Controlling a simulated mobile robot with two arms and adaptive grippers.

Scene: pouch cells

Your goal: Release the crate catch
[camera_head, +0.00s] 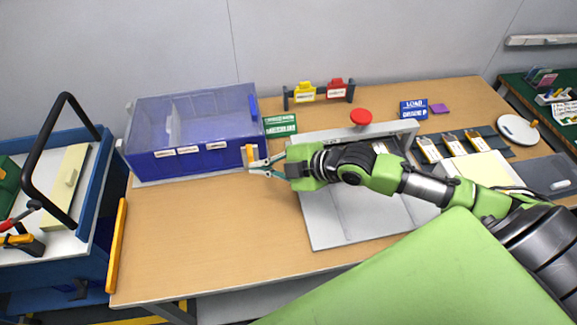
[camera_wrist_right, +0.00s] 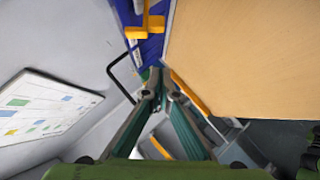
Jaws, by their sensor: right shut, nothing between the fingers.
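The blue crate (camera_head: 148,163) with a clear lid stands at the back left of the table. Its orange catch (camera_head: 250,153) is at the crate's right front corner. In the right wrist view the orange catch (camera_wrist_right: 146,29) shows at the top, against the blue crate wall (camera_wrist_right: 152,50). My right gripper (camera_head: 257,166) is shut and empty, its tips right beside the catch in the head view. In the wrist view the fingertips (camera_wrist_right: 158,82) lie below the catch, apart from it in the picture; I cannot tell whether they touch it. My left gripper is not in view.
A grey tray (camera_head: 330,228) lies under my right arm. A red button (camera_head: 361,117), a green sign (camera_head: 280,125) and a rack with yellow and red tags (camera_head: 319,94) stand behind. A blue cart (camera_head: 98,190) is at left. The table's front left is clear.

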